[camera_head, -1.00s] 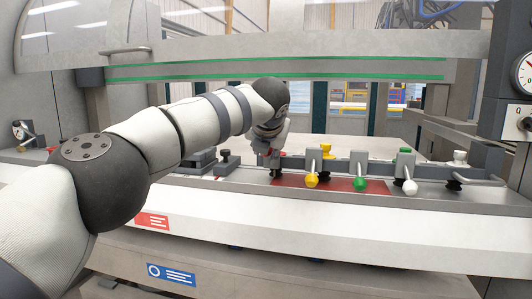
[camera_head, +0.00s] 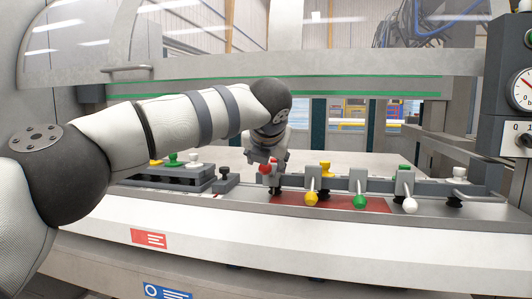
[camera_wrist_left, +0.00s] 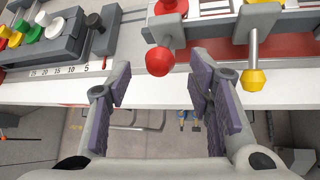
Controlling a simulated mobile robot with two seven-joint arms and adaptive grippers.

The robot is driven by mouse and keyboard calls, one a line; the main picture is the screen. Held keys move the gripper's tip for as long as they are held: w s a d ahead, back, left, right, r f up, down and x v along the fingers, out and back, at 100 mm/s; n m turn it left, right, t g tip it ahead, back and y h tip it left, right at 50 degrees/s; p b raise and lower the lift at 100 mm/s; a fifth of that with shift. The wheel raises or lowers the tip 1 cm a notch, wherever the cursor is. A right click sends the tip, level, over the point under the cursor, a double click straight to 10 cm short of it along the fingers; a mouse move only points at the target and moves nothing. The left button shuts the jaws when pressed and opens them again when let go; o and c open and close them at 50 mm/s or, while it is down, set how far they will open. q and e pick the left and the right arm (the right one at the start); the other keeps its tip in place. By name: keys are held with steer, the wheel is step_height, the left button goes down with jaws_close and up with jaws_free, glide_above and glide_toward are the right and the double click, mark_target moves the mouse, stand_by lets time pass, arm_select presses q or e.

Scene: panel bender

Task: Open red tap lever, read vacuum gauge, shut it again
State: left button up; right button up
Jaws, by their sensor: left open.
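The red tap lever's ball knob (camera_wrist_left: 160,60) shows in the left wrist view, hanging below its grey block (camera_wrist_left: 165,28). In the head view the red knob (camera_head: 266,167) is partly hidden by my left gripper (camera_head: 268,160). In the left wrist view that gripper (camera_wrist_left: 159,82) is open and empty. The knob appears between its two spread fingertips, slightly beyond them; neither finger visibly touches it. A round white gauge (camera_head: 523,90) is at the right edge of the head view, cut off, its reading unclear. My right gripper is not in view.
Yellow (camera_head: 311,199), green (camera_head: 360,202) and white (camera_head: 410,205) levers stand in a row right of the red one. A grey tray (camera_head: 180,176) with coloured knobs lies left. A rotary switch box (camera_head: 510,140) is under the gauge.

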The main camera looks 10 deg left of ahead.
arm_select(q)
steer(key=v, duration=0.7)
steer(key=shift+s+r, duration=0.2)
steer(key=shift+s, duration=0.05)
stand_by(1.9)
